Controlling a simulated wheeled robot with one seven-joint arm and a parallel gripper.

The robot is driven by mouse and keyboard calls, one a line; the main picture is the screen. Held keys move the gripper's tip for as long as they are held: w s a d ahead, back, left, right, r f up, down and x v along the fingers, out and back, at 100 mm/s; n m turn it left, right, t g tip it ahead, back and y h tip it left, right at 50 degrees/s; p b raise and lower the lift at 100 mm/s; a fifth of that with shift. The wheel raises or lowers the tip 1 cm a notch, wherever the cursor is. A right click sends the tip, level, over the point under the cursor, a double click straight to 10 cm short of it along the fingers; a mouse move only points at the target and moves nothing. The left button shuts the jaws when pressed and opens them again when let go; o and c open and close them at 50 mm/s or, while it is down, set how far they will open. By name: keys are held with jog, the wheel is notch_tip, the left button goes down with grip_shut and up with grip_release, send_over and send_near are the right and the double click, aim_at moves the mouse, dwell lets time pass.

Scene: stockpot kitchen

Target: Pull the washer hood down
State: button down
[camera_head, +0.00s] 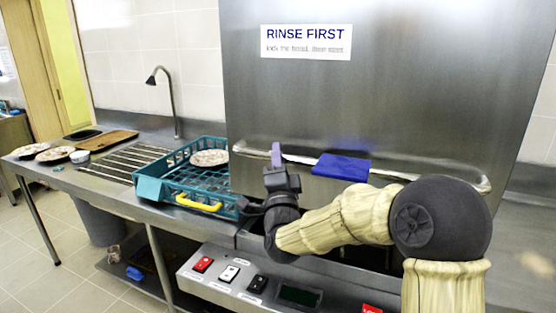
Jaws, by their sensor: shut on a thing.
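The washer hood (400,80) is a large brushed-steel panel filling the upper right of the head view. A long steel handle bar (430,178) runs across its lower part. My gripper (278,160) is at the left part of this bar and is shut on it; a purple finger pad shows in front of the bar. The other finger is hidden. My arm covers much of the hood's lower edge, so its exact height above the counter is hard to tell.
A blue cloth (342,167) hangs over the bar, right of my gripper. A teal rack (185,180) with a plate stands close left of the hood. A control panel with switches (230,272) lies below. A faucet (175,105) and dirty plates are farther left.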

notch_tip(320, 180, down, 17)
jog(key=b, duration=1.5)
jog(key=shift+r, duration=0.2)
jog(key=shift+f, duration=0.15)
jog(key=c, duration=1.3)
grip_release()
jog(key=shift+o, duration=0.2)
jog(key=shift+r, duration=0.2)
jog(key=shift+s, duration=0.1)
jog(key=b+v, duration=0.1)
jog(key=v, duration=1.6)
jog(key=shift+s+f, duration=0.1)
jog(key=shift+f, duration=0.05)
